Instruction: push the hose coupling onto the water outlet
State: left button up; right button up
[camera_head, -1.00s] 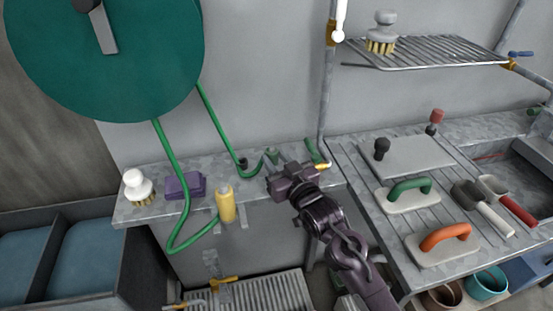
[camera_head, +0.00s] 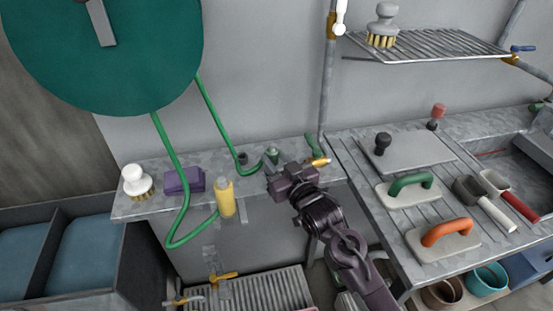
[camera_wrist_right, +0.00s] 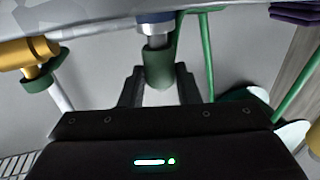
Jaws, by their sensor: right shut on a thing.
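My right gripper (camera_head: 275,168) is low over the back bench, in front of the grey wall. In the right wrist view, its two fingers (camera_wrist_right: 158,85) are shut on a green sleeve with a grey metal neck, which looks like the hose coupling (camera_wrist_right: 157,62). A blue collar (camera_wrist_right: 155,17) sits at the end of the neck; I cannot tell whether it belongs to the coupling or to the outlet. A brass fitting with a green part (camera_wrist_right: 35,58) is to the left in that view, and its brass tip (camera_head: 318,162) shows right of the gripper in the head view. My left gripper is not in view.
A green hose (camera_head: 170,160) hangs from the large green reel (camera_head: 100,50). A yellow bottle-like piece (camera_head: 226,197), purple sponge (camera_head: 183,181) and white brush (camera_head: 136,180) are left of the gripper.

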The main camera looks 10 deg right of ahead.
jog(key=shift+f+b, duration=0.3)
jog(key=shift+f, duration=0.45)
jog(key=o, duration=1.1)
jog(key=v, duration=0.8)
jog(key=shift+b, duration=0.4)
